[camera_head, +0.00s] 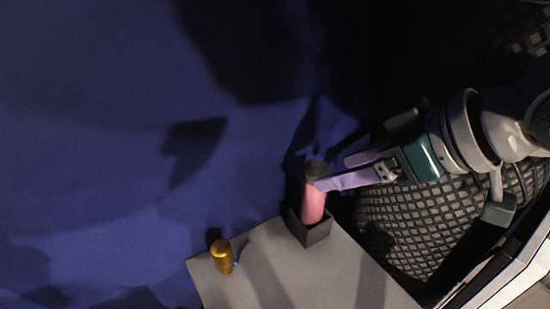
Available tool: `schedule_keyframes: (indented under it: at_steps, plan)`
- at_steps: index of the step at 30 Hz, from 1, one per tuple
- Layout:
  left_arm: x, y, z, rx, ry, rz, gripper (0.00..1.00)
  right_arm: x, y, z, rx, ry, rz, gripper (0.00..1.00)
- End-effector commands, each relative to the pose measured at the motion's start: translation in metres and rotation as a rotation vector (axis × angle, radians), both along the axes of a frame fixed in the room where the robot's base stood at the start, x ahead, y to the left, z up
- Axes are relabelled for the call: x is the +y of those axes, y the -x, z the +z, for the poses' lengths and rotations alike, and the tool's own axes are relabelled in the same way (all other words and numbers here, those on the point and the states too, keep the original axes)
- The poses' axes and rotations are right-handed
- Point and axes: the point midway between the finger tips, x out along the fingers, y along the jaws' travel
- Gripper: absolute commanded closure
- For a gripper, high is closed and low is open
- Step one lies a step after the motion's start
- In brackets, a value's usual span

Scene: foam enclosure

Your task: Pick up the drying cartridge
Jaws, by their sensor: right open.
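A pink cylinder with a dark top (312,202), which looks like the drying cartridge, stands in a dark square holder (314,233) at the corner of a grey table. My right gripper (320,174) reaches in from the right with its pale purple fingers at the cartridge's upper part. The fingers are apart, and one finger overlaps the cartridge in the picture. I cannot tell whether they touch it. The cartridge's lower end is hidden inside the holder. My left gripper is not in view.
A gold-coloured, rounded object (222,257) stands on the grey table (275,275) near its left edge. Dark foam with a grid pattern (415,225) lies to the right, close below my right arm. A dark blue surface (90,130) fills the left, with shadows on it.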

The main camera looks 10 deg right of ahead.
Motion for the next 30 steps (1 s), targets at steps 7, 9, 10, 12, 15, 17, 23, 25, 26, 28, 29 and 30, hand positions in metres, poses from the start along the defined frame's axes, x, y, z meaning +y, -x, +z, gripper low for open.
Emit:
schedule_keyframes:
  at_steps: [7, 9, 10, 12, 15, 17, 23, 25, 26, 28, 29, 30]
  plan:
    - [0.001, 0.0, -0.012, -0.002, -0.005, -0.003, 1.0, 0.007, -0.019, -0.023, -0.004, -0.003, -0.006, 0.34]
    - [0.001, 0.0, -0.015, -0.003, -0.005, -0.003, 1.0, 0.011, -0.025, -0.03, -0.003, -0.003, -0.008, 0.34]
    - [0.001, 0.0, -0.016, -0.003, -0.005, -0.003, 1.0, 0.012, -0.027, -0.032, -0.004, -0.003, -0.007, 0.34]
    - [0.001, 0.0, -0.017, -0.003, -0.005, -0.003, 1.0, 0.014, -0.03, -0.036, -0.003, -0.001, -0.006, 0.34]
    - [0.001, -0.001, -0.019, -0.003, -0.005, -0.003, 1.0, 0.018, -0.034, -0.041, -0.003, -0.002, -0.006, 0.34]
    - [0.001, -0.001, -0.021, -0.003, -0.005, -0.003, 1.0, 0.022, -0.039, -0.047, -0.004, -0.003, -0.006, 0.34]
    - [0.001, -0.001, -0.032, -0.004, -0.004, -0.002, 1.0, 0.034, -0.056, -0.069, -0.003, -0.002, -0.006, 0.34]
    - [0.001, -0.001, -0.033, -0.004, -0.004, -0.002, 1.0, 0.036, -0.059, -0.072, -0.002, 0.0, -0.006, 0.34]
    - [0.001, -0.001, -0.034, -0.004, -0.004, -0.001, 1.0, 0.037, -0.06, -0.073, -0.003, -0.001, -0.006, 0.34]
    - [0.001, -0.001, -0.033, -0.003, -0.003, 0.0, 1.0, 0.037, -0.061, -0.073, -0.002, 0.0, -0.006, 0.34]
    - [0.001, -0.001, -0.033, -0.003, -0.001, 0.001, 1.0, 0.037, -0.061, -0.073, -0.003, -0.001, -0.006, 0.34]
    - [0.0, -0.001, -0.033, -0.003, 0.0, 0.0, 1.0, 0.037, -0.061, -0.073, -0.002, 0.0, -0.006, 0.34]
